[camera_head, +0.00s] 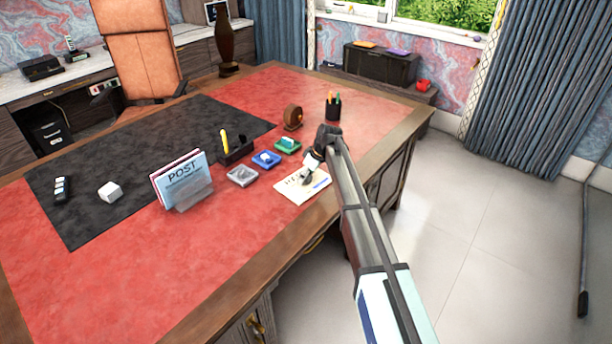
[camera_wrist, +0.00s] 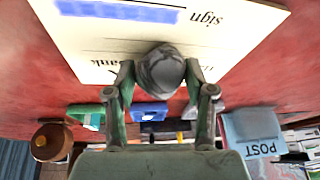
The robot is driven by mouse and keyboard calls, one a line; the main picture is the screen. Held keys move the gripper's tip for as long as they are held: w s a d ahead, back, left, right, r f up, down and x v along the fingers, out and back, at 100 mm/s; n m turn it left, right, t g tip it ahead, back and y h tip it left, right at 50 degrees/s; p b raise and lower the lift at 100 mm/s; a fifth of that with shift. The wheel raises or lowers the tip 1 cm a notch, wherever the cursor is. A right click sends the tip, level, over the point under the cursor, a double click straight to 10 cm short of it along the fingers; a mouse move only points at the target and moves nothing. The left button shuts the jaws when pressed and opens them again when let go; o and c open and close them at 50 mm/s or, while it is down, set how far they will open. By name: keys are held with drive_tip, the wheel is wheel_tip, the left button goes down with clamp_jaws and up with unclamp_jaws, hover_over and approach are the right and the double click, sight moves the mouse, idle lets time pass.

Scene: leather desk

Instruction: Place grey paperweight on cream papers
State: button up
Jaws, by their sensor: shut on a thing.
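The grey paperweight (camera_wrist: 161,69) is a rounded, mottled grey object, held between the two fingers of my gripper (camera_wrist: 160,76) in the wrist view. In the head view my gripper (camera_head: 309,172) points down over the cream papers (camera_head: 290,190), and the paperweight is hard to make out there. The cream papers, with print and a blue block, also show in the wrist view (camera_wrist: 225,42) behind the paperweight. The papers lie flat near the desk's right edge. I cannot tell whether the paperweight touches them.
Left of the papers stand a grey tray (camera_head: 242,177), a blue tray (camera_head: 266,159) and a green tray (camera_head: 288,145). A letter holder marked POST (camera_head: 183,180) stands farther left. A pen cup (camera_head: 333,107) and round wooden object (camera_head: 293,117) stand behind. The red front left is clear.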

drive_tip(key=shift+f, duration=0.1)
drive_tip(key=o, duration=1.3)
drive_tip(key=b+v, duration=0.2)
drive_tip(key=v, duration=1)
drive_tip(key=shift+b, duration=0.4)
